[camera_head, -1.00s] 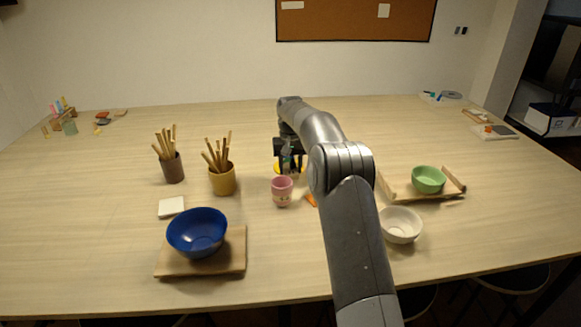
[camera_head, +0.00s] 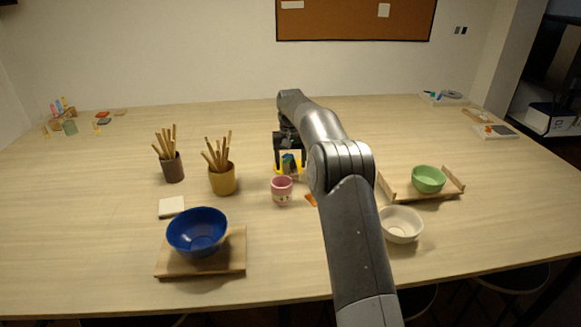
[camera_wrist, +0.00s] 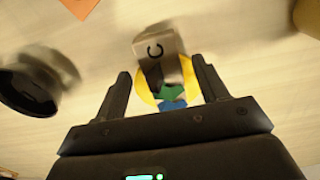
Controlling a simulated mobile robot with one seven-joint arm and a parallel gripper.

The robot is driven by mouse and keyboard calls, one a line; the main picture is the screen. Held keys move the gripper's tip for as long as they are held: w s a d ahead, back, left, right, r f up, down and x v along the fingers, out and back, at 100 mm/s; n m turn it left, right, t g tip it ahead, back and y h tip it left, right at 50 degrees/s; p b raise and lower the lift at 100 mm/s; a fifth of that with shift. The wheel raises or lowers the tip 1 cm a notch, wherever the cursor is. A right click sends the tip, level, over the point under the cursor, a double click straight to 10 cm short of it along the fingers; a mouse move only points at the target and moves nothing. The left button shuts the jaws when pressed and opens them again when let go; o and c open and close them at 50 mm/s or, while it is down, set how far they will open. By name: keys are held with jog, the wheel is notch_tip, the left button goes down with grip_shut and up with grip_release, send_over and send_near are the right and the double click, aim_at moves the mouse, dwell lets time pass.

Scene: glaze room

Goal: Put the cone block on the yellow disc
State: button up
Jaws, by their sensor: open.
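My gripper (camera_wrist: 164,82) is open, with one dark finger on each side of the block and a gap to each. In the head view my gripper (camera_head: 290,160) is at the middle of the table, around the coloured pieces, and my arm hides part of the disc.
A pink cup (camera_head: 281,190) stands just in front of the disc, with an orange piece (camera_head: 311,200) beside it. A yellow brush pot (camera_head: 222,181) and a brown one (camera_head: 173,169) stand left. A white bowl (camera_head: 401,225) is at right.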

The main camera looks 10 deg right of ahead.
aim_at(291, 169)
jog(key=s+r+t, duration=0.1)
jog(key=s+r, duration=0.3)
jog(key=r, duration=0.6)
jog(key=s+r, duration=0.5)
jog(key=r, duration=0.5)
jog(key=s+d+r+t, duration=0.2)
jog(key=s+r, duration=0.2)
jog(key=s, duration=0.9)
jog(key=s+f+t, duration=0.1)
jog(key=s+f, duration=0.3)
jog(key=s, duration=0.5)
jog(key=s+d+f, duration=0.1)
jog(key=s+f, duration=0.3)
jog(key=s, duration=0.6)
jog(key=s+d+f+t, duration=0.1)
jog(key=s+f, duration=0.3)
jog(key=s, duration=0.5)
jog(key=shift+s+d+t, duration=0.25)
jog(key=shift+s+t, duration=0.05)
jog(key=shift+s, duration=0.1)
